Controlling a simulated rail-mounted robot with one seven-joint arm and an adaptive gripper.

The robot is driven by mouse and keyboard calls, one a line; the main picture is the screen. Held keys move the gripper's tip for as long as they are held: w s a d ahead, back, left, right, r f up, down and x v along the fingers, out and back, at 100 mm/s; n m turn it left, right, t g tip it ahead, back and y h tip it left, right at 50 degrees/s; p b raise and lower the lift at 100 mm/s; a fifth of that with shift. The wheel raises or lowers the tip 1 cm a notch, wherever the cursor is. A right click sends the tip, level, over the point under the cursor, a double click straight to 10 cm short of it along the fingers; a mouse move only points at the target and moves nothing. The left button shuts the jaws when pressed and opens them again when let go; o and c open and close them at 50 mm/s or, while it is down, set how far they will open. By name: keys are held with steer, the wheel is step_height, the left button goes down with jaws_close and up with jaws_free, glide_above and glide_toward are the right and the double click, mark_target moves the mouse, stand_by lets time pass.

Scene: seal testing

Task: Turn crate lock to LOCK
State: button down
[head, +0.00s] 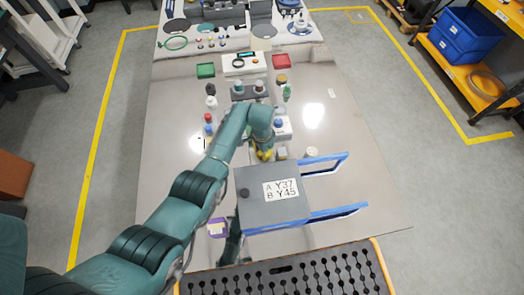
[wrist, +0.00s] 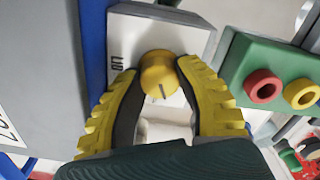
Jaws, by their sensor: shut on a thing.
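The crate lock is a round yellow knob (wrist: 158,75) on a white plate (wrist: 190,38) in the wrist view. A short dark mark shows on the knob's near side. Dark lettering, partly hidden and too small to read surely, stands on the plate left of the knob. My gripper (wrist: 158,72) has its yellow fingers on both sides of the knob and is shut on it. In the head view my gripper (head: 264,154) is at the far edge of the grey-lidded crate (head: 255,208), and the knob is hidden there. The crate has blue sides and a white label.
Blue frames (head: 323,163) stick out right of the crate. In the wrist view a green block (wrist: 268,62) with red and yellow rings stands close right of my gripper. Bottles and small devices stand beyond the crate. A purple box (head: 217,228) is at its left. The table's right side is mostly clear.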

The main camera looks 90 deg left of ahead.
steer(key=m, duration=0.4)
steer(key=shift+d+f+m, duration=0.15)
steer(key=shift+f+m, duration=0.05)
steer(key=shift+m, duration=0.2)
stand_by(0.4)
steer(key=c, duration=0.6)
jaws_free()
steer(key=shift+r, duration=0.15)
step_height(320, 180, up, 12)
